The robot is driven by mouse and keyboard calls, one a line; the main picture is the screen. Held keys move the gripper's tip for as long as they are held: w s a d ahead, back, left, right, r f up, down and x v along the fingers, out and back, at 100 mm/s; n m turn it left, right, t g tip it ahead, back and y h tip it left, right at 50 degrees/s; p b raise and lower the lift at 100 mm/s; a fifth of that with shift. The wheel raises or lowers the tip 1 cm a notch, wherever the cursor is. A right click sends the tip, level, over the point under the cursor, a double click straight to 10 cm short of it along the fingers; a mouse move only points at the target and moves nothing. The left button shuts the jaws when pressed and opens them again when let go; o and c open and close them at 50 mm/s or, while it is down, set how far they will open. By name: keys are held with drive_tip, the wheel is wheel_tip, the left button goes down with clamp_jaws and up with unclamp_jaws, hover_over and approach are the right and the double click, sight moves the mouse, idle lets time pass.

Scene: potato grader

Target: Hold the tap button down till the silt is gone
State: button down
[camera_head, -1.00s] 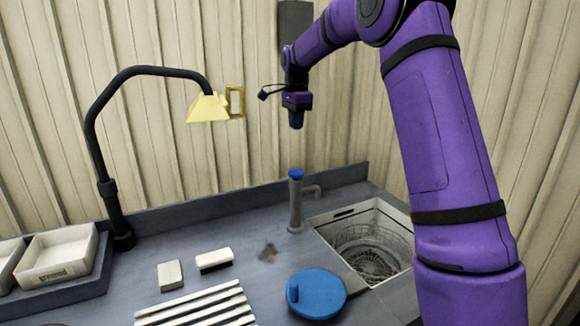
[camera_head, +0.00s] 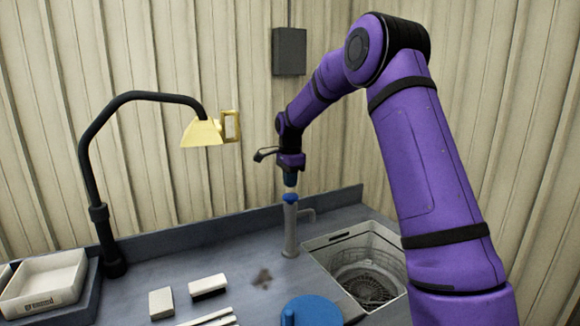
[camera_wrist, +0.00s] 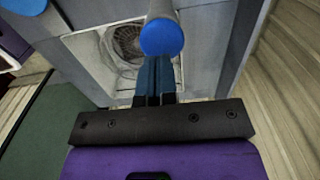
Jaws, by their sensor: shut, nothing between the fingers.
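The tap (camera_head: 290,232) is a grey post with a short side spout and a blue button (camera_head: 290,197) on top. In the wrist view the blue button (camera_wrist: 161,37) shows just beyond my fingertips. My gripper (camera_head: 290,184) is shut and empty, pointing down right above the button. I cannot tell whether it touches the button. The sink (camera_head: 352,250) stands to the right of the tap with a round wire basket (camera_head: 366,287) inside. No water stream shows, and I cannot make out silt in the sink. A brown smudge (camera_head: 263,278) marks the counter left of the tap.
A black lamp arm with a yellow shade (camera_head: 203,132) stands at the left. A white tray (camera_head: 45,280), two small blocks (camera_head: 207,286) and a blue round lid (camera_head: 315,313) lie on the counter (camera_head: 225,250). A grey box (camera_head: 289,52) hangs on the wall.

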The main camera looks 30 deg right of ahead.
sight(291, 196)
drive_tip(key=shift+f, duration=1.5)
drive_tip(key=shift+f, duration=0.65)
drive_tip(key=shift+s+f, duration=0.2)
drive_tip(key=shift+f, duration=0.45)
drive_tip(key=shift+r, duration=0.4)
wheel_tip(291, 196, up, 14)
drive_tip(key=shift+w+r, duration=0.25)
drive_tip(key=shift+s+r, duration=0.1)
idle(0.5)
